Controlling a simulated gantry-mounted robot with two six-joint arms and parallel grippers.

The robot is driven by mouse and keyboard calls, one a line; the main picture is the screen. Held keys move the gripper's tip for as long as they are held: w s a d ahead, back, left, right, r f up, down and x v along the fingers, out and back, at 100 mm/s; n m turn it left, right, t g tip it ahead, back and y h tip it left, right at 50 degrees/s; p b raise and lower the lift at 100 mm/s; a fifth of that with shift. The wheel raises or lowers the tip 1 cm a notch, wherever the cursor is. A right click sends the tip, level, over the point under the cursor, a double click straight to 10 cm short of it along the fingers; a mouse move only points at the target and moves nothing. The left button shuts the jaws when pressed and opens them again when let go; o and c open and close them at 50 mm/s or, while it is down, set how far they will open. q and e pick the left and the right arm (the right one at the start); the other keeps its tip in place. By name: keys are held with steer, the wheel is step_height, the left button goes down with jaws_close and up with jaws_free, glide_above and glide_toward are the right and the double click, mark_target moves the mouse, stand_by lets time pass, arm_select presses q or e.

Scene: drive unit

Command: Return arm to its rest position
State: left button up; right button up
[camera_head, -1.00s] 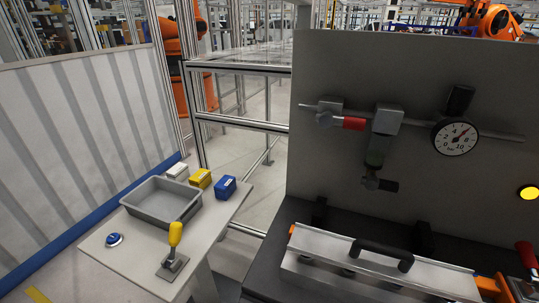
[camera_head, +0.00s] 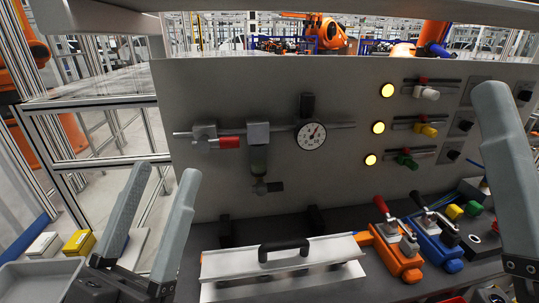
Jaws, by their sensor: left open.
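My left gripper (camera_head: 166,172) is in the lower left of the head view, its two long grey fingers pointing up and spread apart. It is open with nothing between the fingertips. It stands in front of the left edge of the grey panel (camera_head: 240,90) and the side table. At the right edge, one large grey finger (camera_head: 508,170) of my right gripper rises in front of the panel. Its other finger is out of the picture, so its opening cannot be told.
A silver lid with a black handle (camera_head: 284,250) lies on the dark bench. Orange (camera_head: 397,254) and blue (camera_head: 438,245) clamp fixtures stand right of it. A gauge (camera_head: 311,135) and valves are on the panel. A grey bin (camera_head: 40,278) and yellow box (camera_head: 78,242) are at left.

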arm_select(q)
steer(key=s+a+r+t+y, duration=0.2)
steer(key=s+a+r+y, duration=0.3)
steer(key=r, duration=0.4)
step_height(320, 180, up, 39)
steer(key=a+n+p, duration=0.1)
steer(key=p, duration=3.7)
steer(key=shift+a, duration=0.3)
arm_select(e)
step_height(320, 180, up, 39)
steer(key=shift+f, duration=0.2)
